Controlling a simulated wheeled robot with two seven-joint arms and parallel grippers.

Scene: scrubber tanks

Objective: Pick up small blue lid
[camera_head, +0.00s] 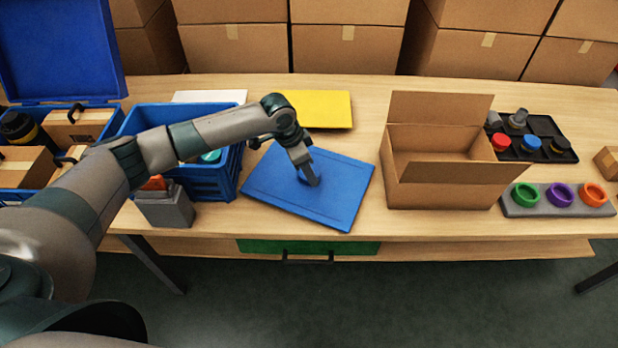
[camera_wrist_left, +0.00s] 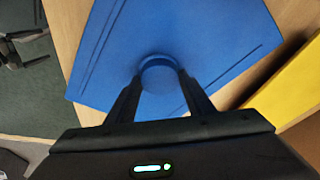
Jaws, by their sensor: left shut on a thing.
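The small blue lid (camera_head: 277,180) is a flat rectangular panel with a round knob (camera_wrist_left: 159,73), near the front edge of the table's middle. It sits turned at an angle, and I cannot tell whether it rests on the tabletop or is slightly raised. My left gripper (camera_head: 309,178) reaches down over the lid's middle. In the left wrist view the fingers (camera_wrist_left: 160,88) stand one on each side of the blue knob, shut on it. The lid also fills much of that view (camera_wrist_left: 205,45). My right gripper is not in view.
A blue crate (camera_head: 205,182) stands left of the lid, with a grey holder (camera_head: 165,208) in front. A yellow panel (camera_head: 318,108) lies behind. An open cardboard box (camera_head: 440,187) stands to the right. A large raised blue lid (camera_head: 60,50) is at the far left.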

